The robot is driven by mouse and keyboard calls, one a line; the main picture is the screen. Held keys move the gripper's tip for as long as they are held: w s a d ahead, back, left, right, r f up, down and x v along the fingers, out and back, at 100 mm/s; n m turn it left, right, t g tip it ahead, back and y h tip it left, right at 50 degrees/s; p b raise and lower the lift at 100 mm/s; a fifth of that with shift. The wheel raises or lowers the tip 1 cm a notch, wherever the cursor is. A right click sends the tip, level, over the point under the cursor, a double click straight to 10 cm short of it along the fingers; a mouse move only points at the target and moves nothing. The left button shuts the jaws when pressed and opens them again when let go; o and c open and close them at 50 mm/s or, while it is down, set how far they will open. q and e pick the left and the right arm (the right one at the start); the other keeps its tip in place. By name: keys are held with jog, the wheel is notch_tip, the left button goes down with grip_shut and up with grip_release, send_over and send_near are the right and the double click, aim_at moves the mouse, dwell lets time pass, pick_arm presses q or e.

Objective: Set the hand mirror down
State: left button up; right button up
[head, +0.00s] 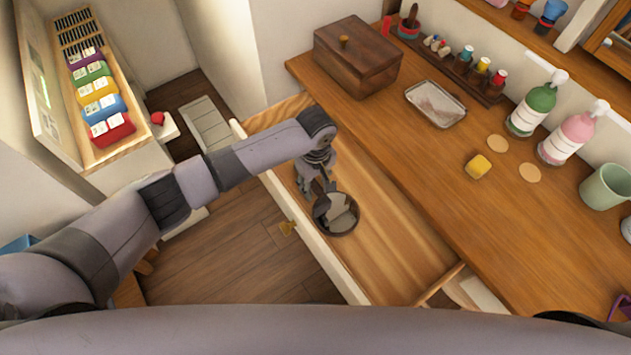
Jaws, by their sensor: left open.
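The hand mirror (343,221) has a round glass in a dark rim. It shows at the open drawer (395,260) below the counter, apparently lying on the drawer's wooden floor, though exact contact is hard to tell. My left gripper (322,187) is open, over the drawer at the mirror's handle end. The gripper's fingers and the handle overlap, so part of the handle is hidden and I cannot tell whether they touch. My right gripper is out of view.
The drawer's pale front with a brass knob (288,228) faces the floor. A divider (440,285) crosses its near end. On the counter stand a wooden box (357,62), a metal tray (435,103), a yellow block (478,167), pump bottles (533,108) and a green cup (605,186).

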aim_at(315, 186)
pick_arm(q)
notch_tip(315, 186, up, 12)
jog(key=p, duration=0.1)
jog(key=shift+r, duration=0.2)
jog(key=shift+f, duration=0.1)
dwell(0.6)
